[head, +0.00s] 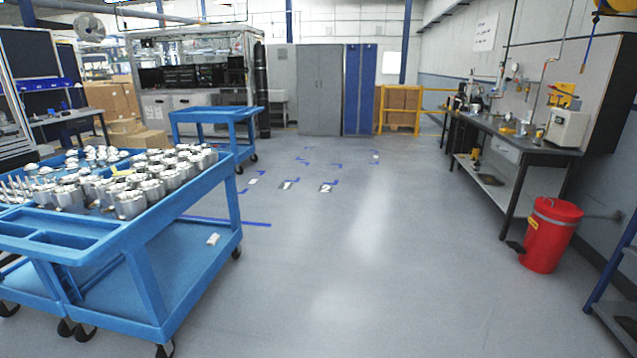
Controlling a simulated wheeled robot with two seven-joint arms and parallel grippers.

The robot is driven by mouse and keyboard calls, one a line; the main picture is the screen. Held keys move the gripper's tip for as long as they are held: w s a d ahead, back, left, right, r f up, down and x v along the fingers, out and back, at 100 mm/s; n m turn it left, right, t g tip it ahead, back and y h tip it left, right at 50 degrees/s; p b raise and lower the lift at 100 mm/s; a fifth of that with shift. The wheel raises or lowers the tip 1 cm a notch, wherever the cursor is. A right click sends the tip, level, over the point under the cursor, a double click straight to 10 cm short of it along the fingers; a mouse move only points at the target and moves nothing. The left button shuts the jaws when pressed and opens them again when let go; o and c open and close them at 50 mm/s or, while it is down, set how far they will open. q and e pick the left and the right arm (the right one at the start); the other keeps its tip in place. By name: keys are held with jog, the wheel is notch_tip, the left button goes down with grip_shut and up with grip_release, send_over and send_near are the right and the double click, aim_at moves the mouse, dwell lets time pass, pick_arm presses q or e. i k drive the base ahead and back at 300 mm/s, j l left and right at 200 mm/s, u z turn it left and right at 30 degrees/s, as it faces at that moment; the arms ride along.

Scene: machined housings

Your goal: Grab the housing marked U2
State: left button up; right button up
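Several silvery machined housings (131,205) stand close together on the top tray of a blue cart (190,207) at the left of the head view. They are small and far off, and I cannot read any marking, so I cannot tell which one is U2. Smaller pale metal parts (97,155) lie behind them on the same cart top. Neither of my grippers shows in this view.
A second blue cart (213,116) stands behind. Blue tape and floor marks (326,188) lie mid-floor. A red bin (551,235) and a workbench (497,135) line the right side. Grey cabinets (320,90) stand at the back. The central floor is clear.

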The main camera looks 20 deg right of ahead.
aim_at(523, 129)
jog(key=i+l+z, duration=0.45)
jog(key=i, duration=0.3)
jog(key=i+z, duration=0.4)
jog(key=i, duration=1.55)
jog(key=i+z, duration=0.1)
jog(key=i, duration=1.1)
jog(key=i+j, duration=0.2)
jog(key=i, duration=1)
jog(key=i+j, duration=0.1)
jog(key=i, duration=1.1)
jog(key=i+z, duration=0.5)
jog(key=i+j+z, duration=0.15)
jog(key=i+z, duration=0.3)
jog(key=i+j+z, duration=1.1)
jog(key=j, duration=0.9)
jog(key=i+j+z, duration=0.15)
jog(key=j, duration=0.85)
jog(key=i+j+z, duration=0.1)
jog(key=j, duration=0.95)
jog(key=i+j+z, duration=0.1)
jog(key=j, duration=0.95)
jog(key=i+z, duration=0.1)
jog(key=z, duration=0.2)
